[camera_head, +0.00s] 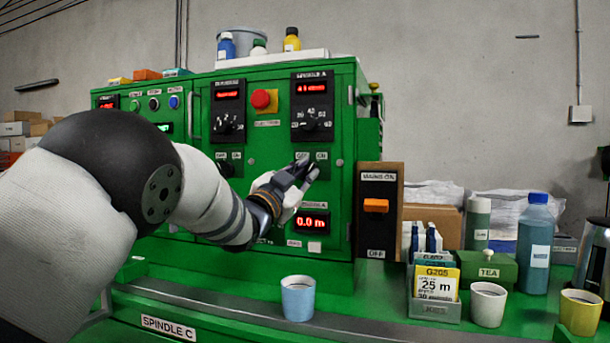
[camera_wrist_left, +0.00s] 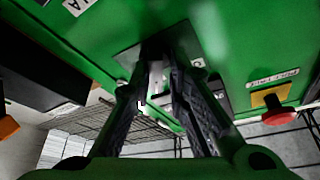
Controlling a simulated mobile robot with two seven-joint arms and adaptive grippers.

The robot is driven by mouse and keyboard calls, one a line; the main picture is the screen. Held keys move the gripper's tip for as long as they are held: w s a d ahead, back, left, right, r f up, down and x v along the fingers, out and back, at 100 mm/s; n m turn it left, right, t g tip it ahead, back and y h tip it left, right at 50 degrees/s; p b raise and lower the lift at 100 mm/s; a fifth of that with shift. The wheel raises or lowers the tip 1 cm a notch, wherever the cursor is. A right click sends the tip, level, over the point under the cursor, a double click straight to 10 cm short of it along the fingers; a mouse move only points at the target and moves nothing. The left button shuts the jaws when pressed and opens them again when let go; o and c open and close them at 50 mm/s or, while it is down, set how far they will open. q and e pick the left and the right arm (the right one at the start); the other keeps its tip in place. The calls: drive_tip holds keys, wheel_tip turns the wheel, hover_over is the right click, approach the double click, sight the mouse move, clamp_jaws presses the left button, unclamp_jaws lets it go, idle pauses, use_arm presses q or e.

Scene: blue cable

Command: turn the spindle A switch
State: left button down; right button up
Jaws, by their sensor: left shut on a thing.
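The green control cabinet (camera_head: 345,225) has a Spindle A panel (camera_head: 312,108) with a red display and a black dial. Below that panel, between the OFF and ON labels, my left gripper (camera_head: 309,172) reaches the cabinet face. Its fingers are shut on the Spindle A switch, whose dark knob is mostly hidden behind them in the head view. In the left wrist view, the fingers (camera_wrist_left: 165,70) come together at the dark switch (camera_wrist_left: 155,46) on its plate. Which way the switch points cannot be told. My right gripper is not in view.
A red stop button (camera_head: 263,100) sits left of the Spindle A panel, and a similar switch (camera_head: 226,169) lower left. A mains switch (camera_head: 376,205) with an orange lever is at the right. A blue cup (camera_head: 298,298), white cup (camera_head: 488,304) and card box (camera_head: 435,308) stand on the ledge.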

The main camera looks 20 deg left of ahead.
use_arm(q)
drive_tip(key=shift+d+f+n, duration=0.15)
drive_tip(key=shift+n, duration=0.15)
drive_tip(key=n+y, duration=0.2)
drive_tip(key=n, duration=0.3)
drive_tip(key=n+y, duration=0.3)
drive_tip(key=n, duration=0.2)
drive_tip(key=n+y, duration=0.3)
drive_tip(key=n, duration=0.2)
drive_tip(key=shift+d, duration=0.25)
drive_tip(key=shift+s+r+n, duration=0.1)
drive_tip(key=shift+r+n, duration=0.1)
drive_tip(key=shift+n, duration=0.6)
drive_tip(key=shift+r+y, duration=0.2)
drive_tip(key=shift+y, duration=0.2)
drive_tip(key=c, duration=1.7)
unclamp_jaws()
drive_tip(key=shift+d, duration=0.1)
drive_tip(key=shift+f, duration=0.15)
